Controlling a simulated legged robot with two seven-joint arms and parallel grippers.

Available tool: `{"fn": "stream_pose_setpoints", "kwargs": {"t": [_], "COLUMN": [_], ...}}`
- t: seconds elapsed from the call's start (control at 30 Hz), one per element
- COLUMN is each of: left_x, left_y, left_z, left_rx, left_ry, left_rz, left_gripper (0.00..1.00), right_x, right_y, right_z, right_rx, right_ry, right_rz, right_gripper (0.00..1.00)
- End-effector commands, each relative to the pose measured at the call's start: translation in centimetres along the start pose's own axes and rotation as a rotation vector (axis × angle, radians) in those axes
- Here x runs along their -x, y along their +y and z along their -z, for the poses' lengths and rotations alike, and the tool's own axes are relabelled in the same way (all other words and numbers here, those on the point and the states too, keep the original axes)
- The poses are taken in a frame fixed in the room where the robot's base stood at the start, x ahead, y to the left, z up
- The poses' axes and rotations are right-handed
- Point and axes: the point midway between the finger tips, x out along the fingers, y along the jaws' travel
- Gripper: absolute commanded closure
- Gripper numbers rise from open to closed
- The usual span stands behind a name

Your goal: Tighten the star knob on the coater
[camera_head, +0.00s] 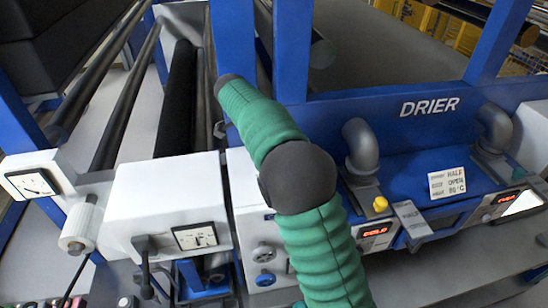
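The white coater housings stand at left and centre, the nearer one (165,200) with a dial on its front. A small blue knob (265,278) and a grey round fitting (263,253) are on the panel right of it. A white ribbed roller-like knob (80,228) sits at far left. I cannot tell for sure which is the star knob. A green ribbed arm with a dark joint, apparently mine, rises from the bottom centre toward the upper left and hides part of the panel. No gripper fingers show at its dark far end.
A dark lever (145,262) hangs in front of the coater. Dark rollers (180,100) run back at left. The blue drier (400,125) with grey pipes (361,148), a yellow button (380,204) and red displays stands at right. Blue frame posts (293,50) rise behind the arm.

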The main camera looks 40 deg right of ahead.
Motion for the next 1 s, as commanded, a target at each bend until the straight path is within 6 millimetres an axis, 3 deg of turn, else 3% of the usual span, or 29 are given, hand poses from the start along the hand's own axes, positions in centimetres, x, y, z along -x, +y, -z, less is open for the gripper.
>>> {"fn": "stream_pose_setpoints", "kwargs": {"t": [0.53,0.57,0.6,0.73,1.0], "left_x": [0.19,0.19,0.19,0.19,0.16], "left_y": [0.00,0.00,0.00,0.00,0.00], "left_z": [0.04,0.04,0.04,0.04,0.04], "left_rx": [0.000,0.000,0.000,0.000,0.000], "left_ry": [0.000,0.000,0.000,0.000,0.000], "left_rz": [0.000,0.000,0.000,0.000,0.000], "left_gripper": [0.64,0.64,0.64,0.64,0.64], "right_x": [0.13,0.13,0.12,0.09,0.12], "right_y": [-0.19,-0.20,-0.19,-0.14,-0.03], "right_z": [-0.06,-0.06,-0.05,-0.03,0.04], "right_rx": [-0.026,-0.026,-0.026,-0.026,-0.026], "right_ry": [-0.002,-0.002,-0.002,-0.001,-0.001], "right_rz": [-0.004,-0.004,-0.004,-0.006,-0.006], "right_gripper": [0.99,0.58,0.52,0.37,0.37]}}
